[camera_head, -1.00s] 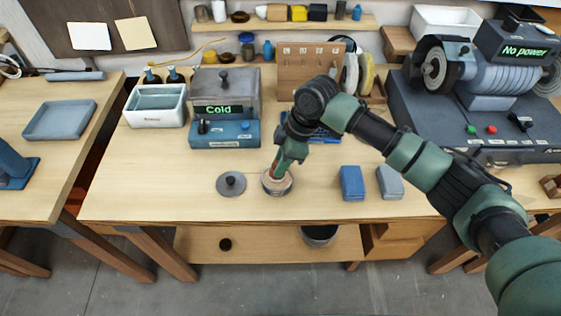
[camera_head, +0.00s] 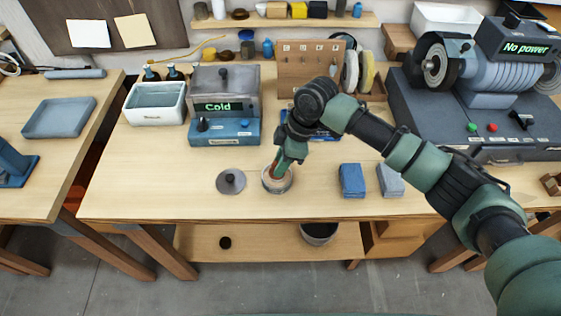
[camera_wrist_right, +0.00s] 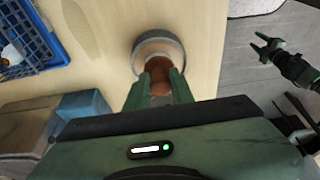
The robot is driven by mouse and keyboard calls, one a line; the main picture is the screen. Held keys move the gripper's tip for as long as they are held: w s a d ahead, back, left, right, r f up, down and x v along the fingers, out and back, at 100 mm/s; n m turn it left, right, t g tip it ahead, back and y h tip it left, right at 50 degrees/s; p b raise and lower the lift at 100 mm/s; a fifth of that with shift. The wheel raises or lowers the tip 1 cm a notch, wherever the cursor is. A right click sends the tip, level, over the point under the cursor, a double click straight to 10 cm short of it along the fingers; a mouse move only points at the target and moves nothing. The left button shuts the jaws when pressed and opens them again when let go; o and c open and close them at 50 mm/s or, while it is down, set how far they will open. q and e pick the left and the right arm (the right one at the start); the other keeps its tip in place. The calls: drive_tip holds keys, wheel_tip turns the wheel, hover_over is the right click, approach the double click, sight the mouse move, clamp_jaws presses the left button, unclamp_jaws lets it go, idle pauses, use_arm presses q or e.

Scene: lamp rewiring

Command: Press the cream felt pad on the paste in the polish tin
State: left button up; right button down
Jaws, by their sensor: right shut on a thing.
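My right gripper (camera_head: 277,168) is shut on the reddish-brown handle (camera_wrist_right: 160,74) of the pad tool. The handle points down into the round grey polish tin (camera_wrist_right: 163,41), which stands near the table's front edge. The tin also shows in the head view (camera_head: 278,187). A pale surface shows inside its rim; I cannot tell felt from paste there, nor whether they touch. The tin's grey lid (camera_head: 231,181) with a dark knob lies just to its left. My left gripper (camera_wrist_right: 256,42) is empty and open in the right wrist view, off the table's front edge.
Two blue-grey blocks (camera_head: 352,180) lie right of the tin. A blue basket (camera_wrist_right: 32,38) is behind it. The heater unit reading "Cold" (camera_head: 225,130) and a white basin (camera_head: 155,118) stand back left, the buffing machine (camera_head: 480,120) back right. The front middle is mostly clear.

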drive_tip(key=shift+r, duration=0.1)
wheel_tip(320, 180, up, 7)
drive_tip(key=p, duration=0.7)
idle(0.7)
